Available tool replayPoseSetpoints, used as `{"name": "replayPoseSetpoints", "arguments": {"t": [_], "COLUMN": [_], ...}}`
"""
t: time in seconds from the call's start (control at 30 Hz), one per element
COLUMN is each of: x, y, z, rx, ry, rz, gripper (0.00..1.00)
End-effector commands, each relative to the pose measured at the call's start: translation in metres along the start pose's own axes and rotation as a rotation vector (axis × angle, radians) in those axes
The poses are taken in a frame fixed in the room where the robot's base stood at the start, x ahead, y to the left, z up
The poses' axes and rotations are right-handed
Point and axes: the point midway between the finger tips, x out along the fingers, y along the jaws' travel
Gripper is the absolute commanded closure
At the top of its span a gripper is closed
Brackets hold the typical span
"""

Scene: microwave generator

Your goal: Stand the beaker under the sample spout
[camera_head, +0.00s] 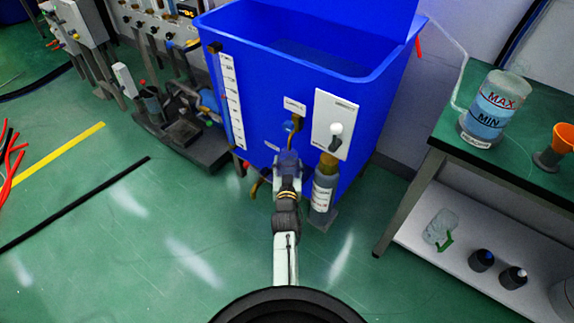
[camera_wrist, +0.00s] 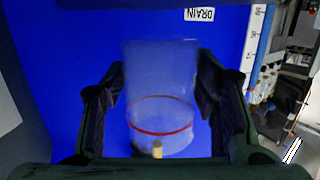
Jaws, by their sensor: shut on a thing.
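My gripper (camera_head: 287,176) is low in front of the blue tank, below a small brown valve (camera_head: 292,125) on its front; I cannot tell if this is the sample spout. In the wrist view, the dark fingers of my gripper (camera_wrist: 160,112) are shut on the clear beaker (camera_wrist: 161,85), one on each side. The beaker has a red ring. A small tan stub (camera_wrist: 157,149) shows at the lower edge of the beaker; I cannot tell what it belongs to. In the head view the beaker is small and mostly hidden by my gripper. What lies under the beaker is hidden.
The blue tank (camera_head: 267,90) fills the space ahead. A grey bottle (camera_head: 322,192) stands close right of my gripper, below a white panel (camera_head: 335,110). A shelved bench (camera_head: 445,165) is at the right. Pump equipment (camera_head: 185,135) is at the left. The front floor is clear.

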Motion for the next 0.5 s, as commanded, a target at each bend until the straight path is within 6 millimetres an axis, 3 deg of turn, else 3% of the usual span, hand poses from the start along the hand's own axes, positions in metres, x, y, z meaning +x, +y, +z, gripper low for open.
{"name": "replayPoseSetpoints", "arguments": {"t": [0.03, 0.1, 0.5], "x": [-0.002, -0.005, -0.005], "y": [0.001, 0.001, 0.002], "z": [0.015, 0.023, 0.026], "rx": [0.000, 0.000, 0.000], "ry": [-0.004, -0.002, 0.000], "rz": [0.001, 0.001, 0.000], "gripper": [0.81, 0.81, 0.81]}}
